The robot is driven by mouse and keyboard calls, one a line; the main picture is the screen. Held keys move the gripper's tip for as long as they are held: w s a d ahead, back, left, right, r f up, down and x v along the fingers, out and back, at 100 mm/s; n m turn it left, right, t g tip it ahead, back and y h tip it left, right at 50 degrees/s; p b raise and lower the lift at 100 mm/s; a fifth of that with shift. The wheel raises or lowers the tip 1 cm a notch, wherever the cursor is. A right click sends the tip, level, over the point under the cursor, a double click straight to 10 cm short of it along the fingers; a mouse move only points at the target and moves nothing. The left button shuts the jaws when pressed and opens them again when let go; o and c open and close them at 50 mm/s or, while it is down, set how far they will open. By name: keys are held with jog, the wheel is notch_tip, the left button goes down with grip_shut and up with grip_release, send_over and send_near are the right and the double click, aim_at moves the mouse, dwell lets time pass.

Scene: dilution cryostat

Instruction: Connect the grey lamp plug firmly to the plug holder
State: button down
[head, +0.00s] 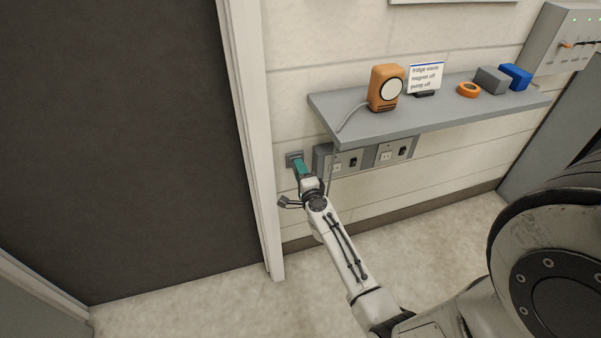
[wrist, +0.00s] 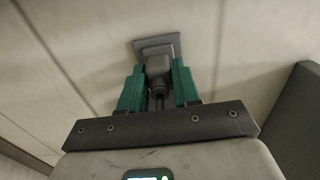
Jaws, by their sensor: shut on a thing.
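The grey plug (wrist: 157,66) is held between the teal fingers of my gripper (wrist: 159,78), with its dark cable end toward my wrist. The plug holder, a square grey plate (wrist: 170,42) on the wall, is straight ahead of the plug. The plug appears up against its face, but I cannot tell how far in it sits. In the head view, the holder (head: 292,156) is just right of the door frame, with my gripper (head: 299,165) in front of it. The plug is hidden there. The orange lamp (head: 385,87) stands on the shelf, its grey cable over the front edge.
The grey shelf (head: 430,121) juts out above and right of my gripper. Grey socket boxes (head: 338,162) are under it, close to my gripper's right. The white door frame (head: 254,150) is close on the left. The floor in front is clear.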

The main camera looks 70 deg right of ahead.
jog(key=shift+w+d, duration=0.35)
dwell(0.7)
jog(key=c, duration=0.7)
grip_release()
jog(key=shift+d, duration=0.1)
jog(key=shift+c, duration=0.2)
jog(key=v, duration=0.8)
jog(key=shift+s+a+p, duration=0.25)
jog(key=shift+p, duration=0.15)
